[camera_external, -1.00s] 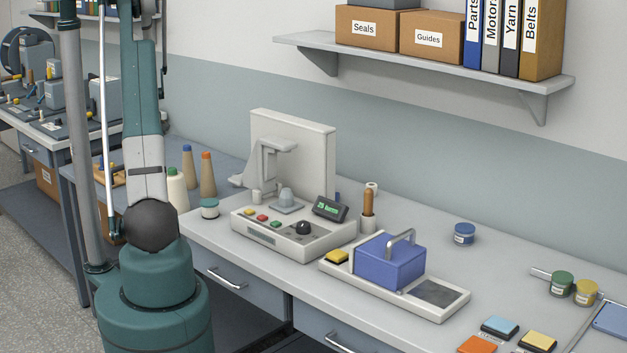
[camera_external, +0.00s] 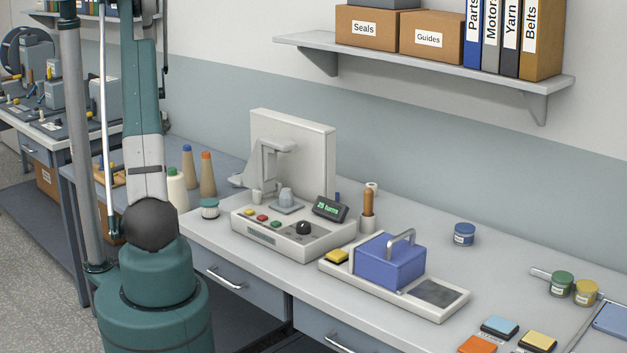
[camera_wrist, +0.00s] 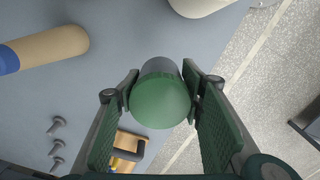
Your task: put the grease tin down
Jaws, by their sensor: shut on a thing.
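My gripper (camera_wrist: 160,78) is shut on a green-topped round tin (camera_wrist: 160,100) in the wrist view. Its green lid faces the camera and a little of its dark grey body shows beyond. It sits between both finger pads; any label is hidden. I take it to be the grease tin. Bench surface shows beneath it, but the gap cannot be told. In the external view the gripper and held tin are hidden behind my arm.
A tan cone (camera_wrist: 48,50) lies left of the tin in the wrist view, several screws (camera_wrist: 57,125) below it. The bench edge (camera_wrist: 215,60) is close on the right. A teal-lidded tin (camera_external: 209,208) stands left of the machine (camera_external: 290,225). Bare bench surrounds a blue tin (camera_external: 464,234).

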